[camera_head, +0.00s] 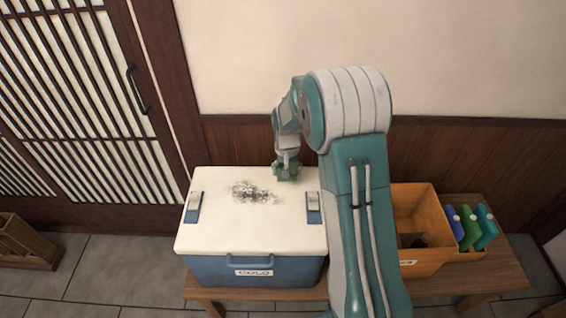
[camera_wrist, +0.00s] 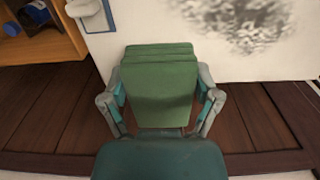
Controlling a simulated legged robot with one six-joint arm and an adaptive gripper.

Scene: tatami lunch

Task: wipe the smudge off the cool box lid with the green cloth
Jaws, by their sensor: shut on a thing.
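The cool box (camera_head: 252,276) is blue with a white lid (camera_head: 220,235) and stands on a low wooden table. A dark grey speckled smudge (camera_head: 253,192) lies on the lid, left of my gripper, and shows at the top right of the wrist view (camera_wrist: 240,18). My gripper (camera_head: 286,172) is at the lid's back right part. In the wrist view my gripper (camera_wrist: 160,95) is shut on the folded green cloth (camera_wrist: 160,70). The cloth overlaps the lid's edge in that view; I cannot tell whether it touches the lid.
An orange crate (camera_head: 425,205) stands right of the cool box, with blue and green items (camera_head: 470,228) at its right side. The lid has two latches (camera_head: 194,207) (camera_head: 313,207). A panelled wall (camera_head: 440,150) is close behind. A wooden box (camera_head: 22,240) sits on the floor at left.

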